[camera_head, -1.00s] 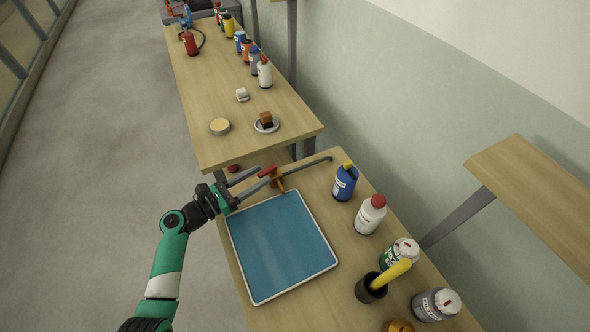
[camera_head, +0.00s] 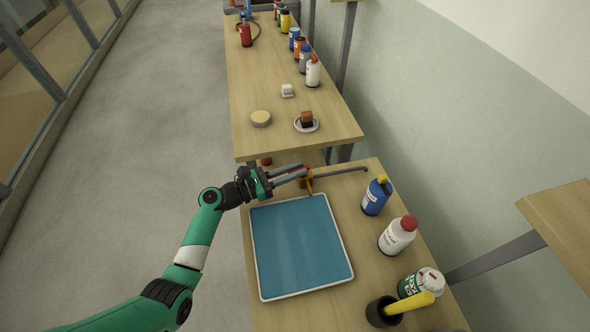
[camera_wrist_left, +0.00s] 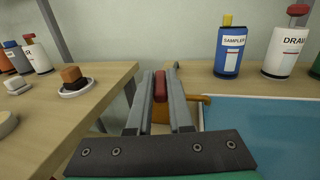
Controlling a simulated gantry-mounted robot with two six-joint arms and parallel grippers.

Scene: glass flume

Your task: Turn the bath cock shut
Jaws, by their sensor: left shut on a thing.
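The bath cock has a brass-orange body (camera_head: 309,186) and stands at the far edge of the near bench, just behind the blue bath (camera_head: 300,245). A grey pipe (camera_head: 345,172) runs from it to the right. Its red handle (camera_wrist_left: 160,87) shows between my left fingers in the left wrist view. My left gripper (camera_head: 304,172) reaches in from the left and is shut on this handle. The fingers hide most of the handle in the head view. In the left wrist view the brass body (camera_wrist_left: 198,99) shows partly behind the fingers. My right gripper is not in view.
A blue bottle (camera_head: 376,195), a white red-capped bottle (camera_head: 397,236) and a black pot (camera_head: 383,312) line the bench's right side. A farther bench (camera_head: 270,95) holds more bottles, a round tin (camera_head: 261,118) and a dish with a brown block (camera_head: 307,119). The floor at left is clear.

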